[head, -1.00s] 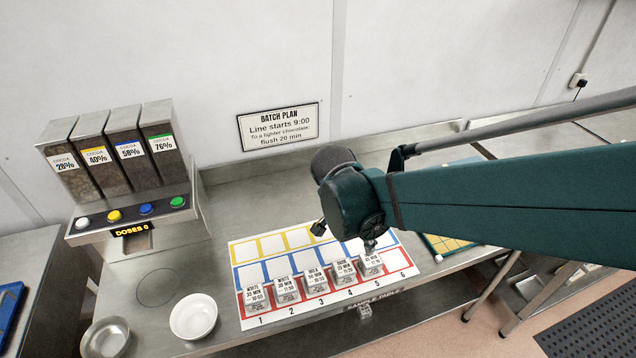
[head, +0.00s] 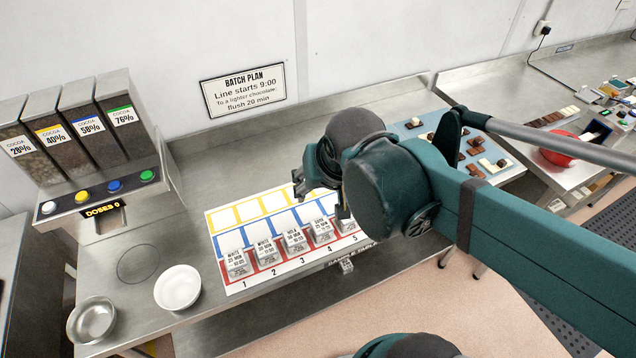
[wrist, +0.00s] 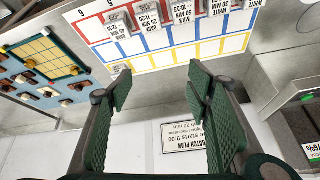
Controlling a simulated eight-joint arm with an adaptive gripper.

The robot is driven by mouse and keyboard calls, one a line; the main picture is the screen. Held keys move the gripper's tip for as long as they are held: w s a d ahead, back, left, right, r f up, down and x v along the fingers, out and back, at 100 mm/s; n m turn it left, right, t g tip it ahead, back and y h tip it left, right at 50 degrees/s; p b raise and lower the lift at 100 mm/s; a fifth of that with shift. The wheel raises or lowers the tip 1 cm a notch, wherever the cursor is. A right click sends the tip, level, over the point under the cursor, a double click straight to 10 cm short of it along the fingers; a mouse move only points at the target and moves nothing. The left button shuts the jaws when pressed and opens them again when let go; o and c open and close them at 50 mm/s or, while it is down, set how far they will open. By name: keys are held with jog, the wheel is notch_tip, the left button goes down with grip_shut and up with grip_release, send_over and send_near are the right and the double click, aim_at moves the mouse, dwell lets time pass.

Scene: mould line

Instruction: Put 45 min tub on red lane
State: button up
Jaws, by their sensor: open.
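Several small labelled tubs stand in a row on the front, red-edged row of the lane mat (head: 226,215). My gripper (wrist: 160,72) is open and empty.
A white bowl (head: 178,288) and a steel bowl (head: 92,320) stand left of the mat. A cocoa dispenser (head: 90,185) is at the back left. A board with chocolates (head: 507,170) lies to the right.

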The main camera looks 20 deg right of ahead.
jog(key=shift+s+a+r+n+t+y, duration=0.15)
jog(key=shift+s+a+r+n+t, duration=0.1)
jog(key=shift+r+n, duration=0.25)
jog(key=shift+s+a+r+n+t+y, duration=0.1)
jog(key=shift+s+a+r+n+t, duration=0.1)
jog(key=shift+r+n, duration=0.25)
jog(key=shift+s+a+r+n+t+y, duration=0.15)
jog(key=shift+s+a+r+n+t, duration=0.15)
jog(key=shift+n, duration=0.35)
jog(key=shift+w+d, duration=0.1)
